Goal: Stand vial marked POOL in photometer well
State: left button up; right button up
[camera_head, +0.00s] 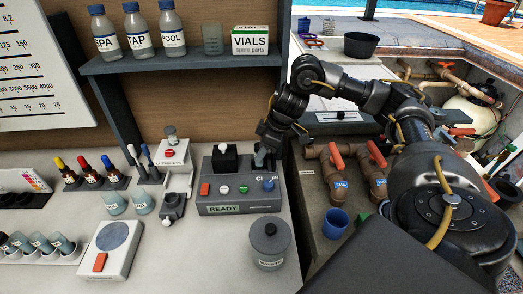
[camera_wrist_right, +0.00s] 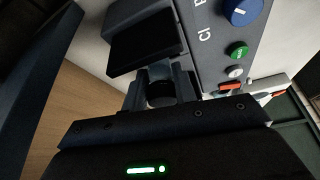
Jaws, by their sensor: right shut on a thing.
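The photometer (camera_head: 238,208) is a grey box with a READY display, a red button, a green button and a blue dial. A black block (camera_head: 223,158) with a white knob sits on its top; the block also shows in the wrist view (camera_wrist_right: 145,48). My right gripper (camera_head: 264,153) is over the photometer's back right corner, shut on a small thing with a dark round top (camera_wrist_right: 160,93). The fingers hide most of it, and I cannot read a label or tell whether it stands in a well. Several vials (camera_head: 40,241) are in a white rack at the left. My left gripper is not in view.
A lidded grey pot (camera_head: 270,243) stands in front of the photometer. A white plate device (camera_head: 110,247) and two pale cups (camera_head: 142,204) are left of it. Bottles, one marked POOL (camera_head: 173,39), stand on the shelf (camera_head: 180,62) above. Pipes with red valves (camera_head: 338,157) lie right.

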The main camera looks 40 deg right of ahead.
aim_at(263, 165)
jog(key=shift+s+f, duration=0.25)
jog(key=shift+f, duration=0.25)
grip_shut()
jog(key=shift+s+p, duration=0.1)
jog(key=shift+p, duration=0.3)
jog(key=shift+f, duration=0.1)
jog(key=shift+w+f, duration=0.2)
jog(key=shift+w, duration=0.1)
jog(key=shift+s+f+b, duration=0.15)
jog(key=shift+f+b, duration=0.15)
jog(key=shift+b, duration=0.05)
jog(key=shift+f, duration=0.45)
